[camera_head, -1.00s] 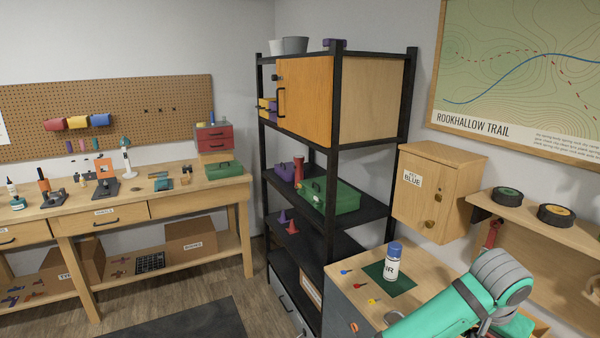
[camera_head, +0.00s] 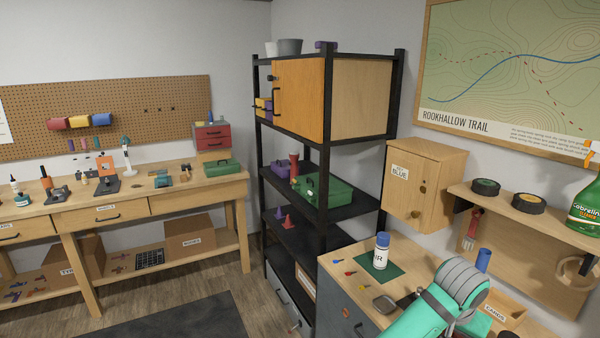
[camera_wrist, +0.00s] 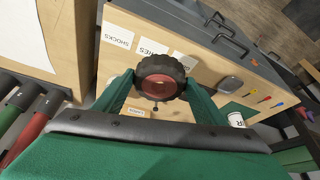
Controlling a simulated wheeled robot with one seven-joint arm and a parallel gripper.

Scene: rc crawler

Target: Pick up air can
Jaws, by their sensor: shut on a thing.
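The air can (camera_head: 380,254), white with a blue cap and dark lettering, stands upright on a dark green mat (camera_head: 391,270) on the wooden-topped cabinet. In the wrist view part of a white lettered can (camera_wrist: 236,119) shows beyond my right finger, apart from it. My gripper (camera_wrist: 159,88) has its two green fingers shut on a black knobby wheel (camera_wrist: 145,67) with a red hub. In the head view my green and grey arm covers the right part of the cabinet top, and the gripper's fingers are hidden.
Small coloured pieces and a grey tray (camera_head: 384,304) lie by the mat. A blue cylinder (camera_head: 483,260) and a labelled wooden bin (camera_head: 507,308) are behind my arm. A wall shelf (camera_head: 530,219) holds two wheels and a green bottle (camera_head: 586,207). A black rack stands left.

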